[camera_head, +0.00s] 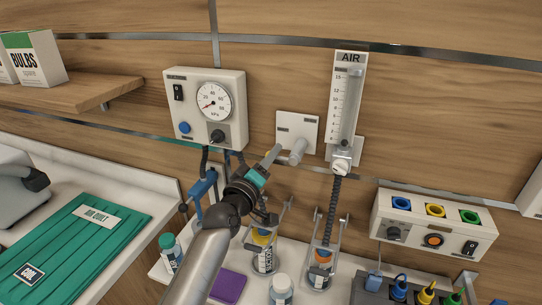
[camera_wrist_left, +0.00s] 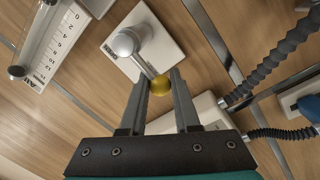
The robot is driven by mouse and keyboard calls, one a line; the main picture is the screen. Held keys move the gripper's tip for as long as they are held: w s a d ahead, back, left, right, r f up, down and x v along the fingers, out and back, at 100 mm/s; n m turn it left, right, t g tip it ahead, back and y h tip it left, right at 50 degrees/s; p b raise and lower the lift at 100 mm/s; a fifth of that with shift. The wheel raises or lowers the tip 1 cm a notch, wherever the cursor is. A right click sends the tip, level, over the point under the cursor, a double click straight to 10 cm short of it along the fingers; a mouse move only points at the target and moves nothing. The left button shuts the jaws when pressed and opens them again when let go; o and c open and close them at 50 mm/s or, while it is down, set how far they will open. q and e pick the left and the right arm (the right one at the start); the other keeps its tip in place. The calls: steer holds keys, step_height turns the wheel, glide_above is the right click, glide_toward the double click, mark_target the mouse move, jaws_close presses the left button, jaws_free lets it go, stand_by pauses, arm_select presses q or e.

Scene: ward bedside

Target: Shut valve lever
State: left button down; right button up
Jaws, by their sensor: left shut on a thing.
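The valve is a white wall plate (camera_head: 299,127) with a grey round hub and a lever. In the left wrist view the plate (camera_wrist_left: 165,38) shows the grey hub (camera_wrist_left: 126,42) and a short metal lever ending in a yellow ball (camera_wrist_left: 160,86). My left gripper (camera_head: 274,154) reaches up from below to the plate's lower left. In the left wrist view its two fingers (camera_wrist_left: 160,80) stand on either side of the yellow ball and are shut on the lever's end. In the head view my fingers hide the ball. My right gripper is not in view.
A gauge box (camera_head: 205,108) hangs left of the plate. The AIR flowmeter (camera_head: 346,100) hangs close on the right, with a dark corrugated hose (camera_head: 333,205) below. Jars and bottles (camera_head: 281,289) stand on the shelf under my arm. A socket box (camera_head: 432,224) is lower right.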

arm_select(q)
steer(key=shift+f+n, duration=0.15)
steer(key=shift+n, duration=0.15)
steer(key=c, duration=0.6)
jaws_free()
steer(key=shift+c, duration=0.2)
steer(key=v, duration=1.5)
steer(key=shift+s, duration=0.1)
